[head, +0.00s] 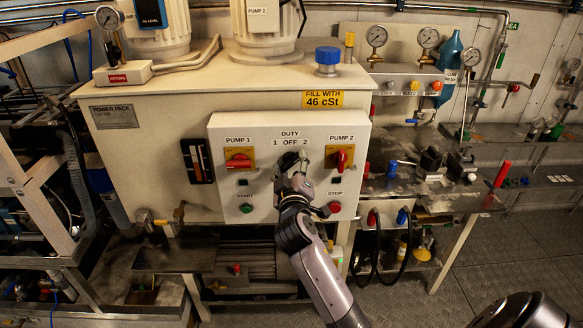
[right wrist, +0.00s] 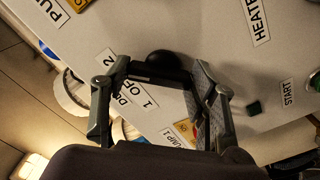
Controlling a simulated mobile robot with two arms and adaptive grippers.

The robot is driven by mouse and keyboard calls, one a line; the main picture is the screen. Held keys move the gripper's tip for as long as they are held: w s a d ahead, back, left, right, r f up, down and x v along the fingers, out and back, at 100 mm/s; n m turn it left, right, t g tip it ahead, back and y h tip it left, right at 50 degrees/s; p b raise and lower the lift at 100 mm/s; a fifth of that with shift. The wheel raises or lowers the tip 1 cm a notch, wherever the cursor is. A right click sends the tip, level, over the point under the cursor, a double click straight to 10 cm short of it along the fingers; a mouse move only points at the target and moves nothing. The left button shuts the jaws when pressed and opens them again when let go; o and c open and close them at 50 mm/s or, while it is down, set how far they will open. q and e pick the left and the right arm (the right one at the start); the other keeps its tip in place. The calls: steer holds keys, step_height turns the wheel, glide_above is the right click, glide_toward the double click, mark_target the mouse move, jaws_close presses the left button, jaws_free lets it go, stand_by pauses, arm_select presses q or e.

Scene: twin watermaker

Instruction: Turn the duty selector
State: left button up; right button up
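The duty selector shows in the right wrist view as a black knob (right wrist: 166,62) on the pale panel, under the "DUTY 1 OFF 2" label. In the head view the selector (head: 289,158) is partly hidden by my right gripper (head: 291,164). The gripper's fingers are spread apart at the panel, one on each side of the knob. In the right wrist view the right gripper (right wrist: 160,82) has the knob between its fingertips. I cannot tell whether either finger touches it or which way the selector points. My left gripper is not in view.
A red pump 1 switch (head: 239,161) and a red pump 2 switch (head: 342,158) flank the selector. A green start button (head: 247,208) and a red stop button (head: 335,207) are below.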

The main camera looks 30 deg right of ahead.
steer(key=o, duration=0.4)
steer(key=shift+o, duration=0.2)
steer(key=v, duration=1.2)
